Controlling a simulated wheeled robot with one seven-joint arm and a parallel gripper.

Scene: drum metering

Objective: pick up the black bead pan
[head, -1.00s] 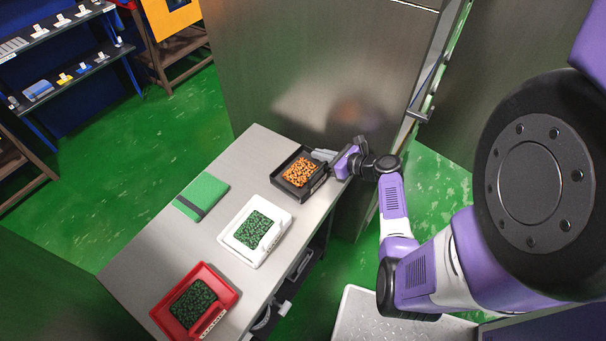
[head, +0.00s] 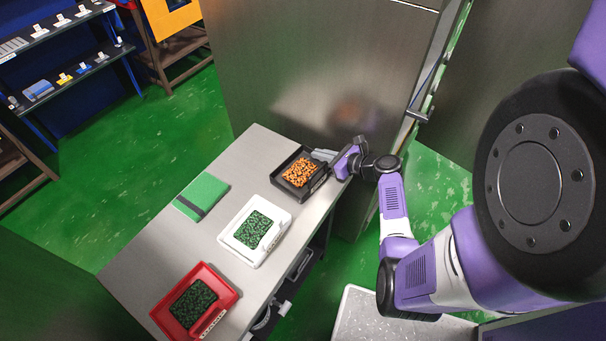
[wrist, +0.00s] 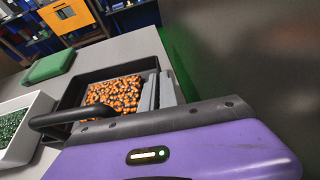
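The black bead pan (head: 316,185) stands at the far right end of the grey bench, filled with orange beads (head: 298,172). It also shows in the wrist view (wrist: 68,92), flat on the bench top. My gripper (head: 324,156) is at the pan's right side, by the far corner. In the wrist view its two grey fingers (wrist: 158,90) sit close together, one inside and one outside the pan's right wall, and look shut on it. The fingertips' contact with the wall is partly hidden.
A white pan (head: 226,238) and a red pan (head: 229,292), both with green beads, stand nearer on the bench (head: 160,238). A green book-like item (head: 202,193) lies at the left. A large metal cabinet (head: 290,70) rises close behind the black pan.

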